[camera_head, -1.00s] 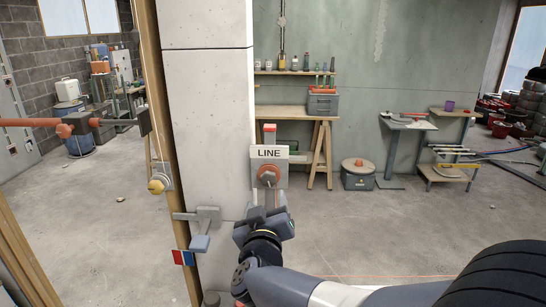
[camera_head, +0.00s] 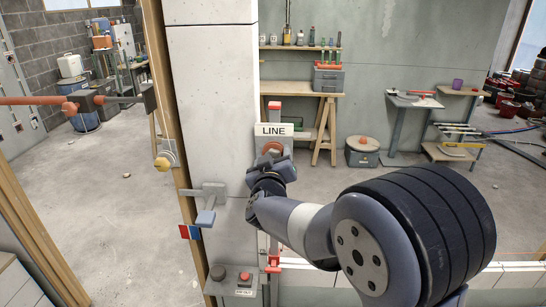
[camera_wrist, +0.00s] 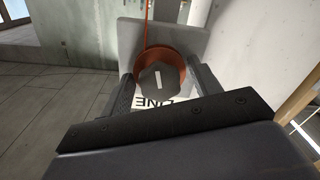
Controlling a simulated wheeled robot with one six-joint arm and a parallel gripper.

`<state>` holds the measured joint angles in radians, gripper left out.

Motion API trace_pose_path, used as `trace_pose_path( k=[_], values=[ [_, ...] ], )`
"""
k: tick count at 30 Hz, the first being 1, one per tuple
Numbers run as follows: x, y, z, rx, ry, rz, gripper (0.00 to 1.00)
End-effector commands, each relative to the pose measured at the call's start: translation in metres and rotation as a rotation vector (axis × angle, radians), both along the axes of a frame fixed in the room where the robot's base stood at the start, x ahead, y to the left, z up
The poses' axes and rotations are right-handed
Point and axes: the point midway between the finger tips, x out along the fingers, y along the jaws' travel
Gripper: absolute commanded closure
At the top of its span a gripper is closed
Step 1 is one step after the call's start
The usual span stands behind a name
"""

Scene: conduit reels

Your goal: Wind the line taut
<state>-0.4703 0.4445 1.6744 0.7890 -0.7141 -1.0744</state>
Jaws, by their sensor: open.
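The reel (camera_head: 274,148) is orange and sits under a white LINE sign (camera_head: 273,130) on the pale pillar's right edge. In the wrist view the orange reel (camera_wrist: 176,62) lies on a grey plate (camera_wrist: 133,38), with a dark faceted knob (camera_wrist: 158,78) marked by a white stroke in front. An orange line (camera_wrist: 147,25) runs from the reel to the top of that view. My gripper (camera_wrist: 160,72) is open, with one finger on each side of the knob; I cannot tell if they touch it. In the head view my gripper (camera_head: 272,168) hides the reel's lower part.
A grey bracket (camera_head: 207,198) juts from the pillar left of my gripper. Below are a box with a red button (camera_head: 245,279) and a red clamp (camera_head: 273,264). A workbench (camera_head: 300,88) stands behind; open floor lies right.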

Motion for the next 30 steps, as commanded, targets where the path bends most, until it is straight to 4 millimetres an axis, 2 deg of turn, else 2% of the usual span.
trace_pose_path(
  k=[4, 20, 30],
  values=[
    [-0.0002, 0.0001, -0.0001, 0.000, 0.000, 0.000, 0.41],
    [-0.0005, 0.0002, -0.0001, 0.000, 0.000, 0.000, 0.84],
    [-0.0006, 0.0001, 0.0016, -0.078, 0.005, -0.001, 0.85]
  ],
)
